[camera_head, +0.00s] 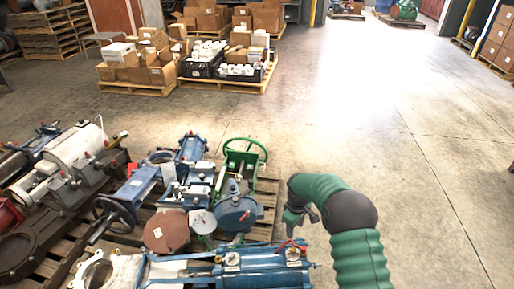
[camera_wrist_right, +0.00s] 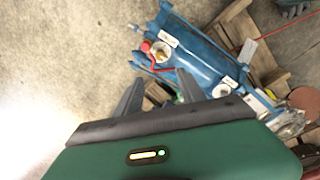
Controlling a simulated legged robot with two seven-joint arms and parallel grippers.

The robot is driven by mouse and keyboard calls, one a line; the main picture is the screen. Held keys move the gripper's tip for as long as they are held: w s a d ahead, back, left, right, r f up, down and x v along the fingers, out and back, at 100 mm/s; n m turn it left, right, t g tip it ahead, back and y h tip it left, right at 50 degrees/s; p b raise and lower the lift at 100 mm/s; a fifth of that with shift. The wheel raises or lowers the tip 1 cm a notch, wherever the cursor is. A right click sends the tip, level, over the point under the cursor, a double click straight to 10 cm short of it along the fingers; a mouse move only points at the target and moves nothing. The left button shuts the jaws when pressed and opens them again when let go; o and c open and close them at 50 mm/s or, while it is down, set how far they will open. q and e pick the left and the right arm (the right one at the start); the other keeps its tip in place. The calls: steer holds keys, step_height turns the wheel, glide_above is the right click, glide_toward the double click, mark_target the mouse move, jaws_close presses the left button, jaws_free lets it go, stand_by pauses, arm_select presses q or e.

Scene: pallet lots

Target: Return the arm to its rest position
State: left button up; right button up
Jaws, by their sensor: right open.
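My right arm is green with a dark joint and comes in from the bottom right of the head view. Its gripper (camera_head: 293,217) hangs bent downward beside the right edge of the loaded pallet. In the right wrist view the gripper (camera_wrist_right: 158,92) shows two grey fingers spread apart with nothing held between them. A blue cylinder-like machine part (camera_wrist_right: 195,58) with a red lever lies beyond the fingertips, apart from them as far as I can tell. My left gripper is not in view.
A wooden pallet (camera_head: 262,207) carries several machine parts, including a green handwheel frame (camera_head: 243,152) and a blue cylinder (camera_head: 258,268). More machinery (camera_head: 75,160) stands at left. Pallets of boxes (camera_head: 137,67) stand at the back. The concrete floor (camera_head: 400,130) at right is clear.

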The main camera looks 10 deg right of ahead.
steer(key=s+a+r+m+t, duration=0.1)
steer(key=s+a+r+m, duration=0.2)
steer(key=s, duration=0.5)
steer(key=s+a+r+m, duration=0.1)
steer(key=s+a+r, duration=0.2)
steer(key=s+r, duration=0.35)
steer(key=s+a+r+m+t, duration=0.1)
steer(key=s+a+r+m, duration=0.15)
steer(key=s, duration=0.75)
steer(key=w+p+v, duration=0.2)
steer(key=p+v, duration=0.8)
steer(key=w+d+r+p+v, duration=0.1)
steer(key=w+p+v, duration=0.1)
steer(key=p+v, duration=0.9)
steer(key=shift+d+y, duration=0.2)
steer(key=shift+y, duration=0.2)
steer(key=shift+r, duration=0.1)
